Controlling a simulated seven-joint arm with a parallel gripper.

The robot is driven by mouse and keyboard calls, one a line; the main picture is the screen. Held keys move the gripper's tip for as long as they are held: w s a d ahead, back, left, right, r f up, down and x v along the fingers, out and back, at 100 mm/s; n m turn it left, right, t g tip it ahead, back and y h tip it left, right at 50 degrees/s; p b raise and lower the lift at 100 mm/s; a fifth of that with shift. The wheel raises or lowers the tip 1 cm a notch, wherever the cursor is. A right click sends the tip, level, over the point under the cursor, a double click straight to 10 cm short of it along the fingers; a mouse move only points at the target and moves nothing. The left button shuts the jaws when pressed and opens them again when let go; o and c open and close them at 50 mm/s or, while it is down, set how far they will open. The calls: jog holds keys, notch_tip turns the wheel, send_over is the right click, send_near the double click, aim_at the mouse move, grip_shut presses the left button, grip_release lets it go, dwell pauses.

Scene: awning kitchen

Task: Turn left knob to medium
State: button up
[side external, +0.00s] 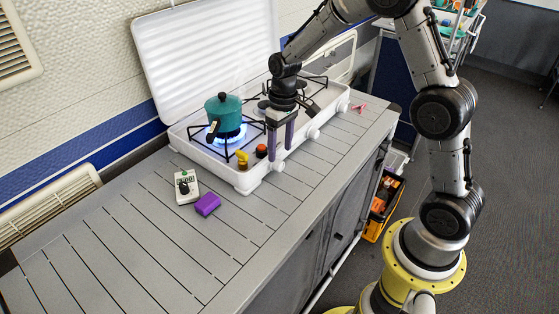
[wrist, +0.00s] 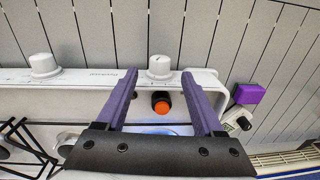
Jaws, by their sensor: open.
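The white left knob (wrist: 159,67) is on the stove's front edge. In the wrist view it shows between the tips of my gripper (wrist: 159,74), with a visible gap on each side. In the side view, my gripper (side external: 282,151) points down, its purple fingers apart and empty. The left knob (side external: 278,166) shows just below the fingertips. I cannot read its setting. The white stove (side external: 245,183) has its lid open. A blue flame (side external: 229,131) burns under the teal pot (side external: 223,110) on the left burner.
An orange-topped black object (wrist: 161,102) stands between my fingers, behind the knob. A yellow object (side external: 242,157) is near it on the stove. A purple block (side external: 208,204) and a white device with a dial (side external: 186,187) lie on the slatted counter (side external: 130,235). The counter's front is clear.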

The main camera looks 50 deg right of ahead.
aim_at(279, 162)
jog(key=shift+a+f, duration=0.2)
jog(key=shift+f, duration=2.25)
grip_shut()
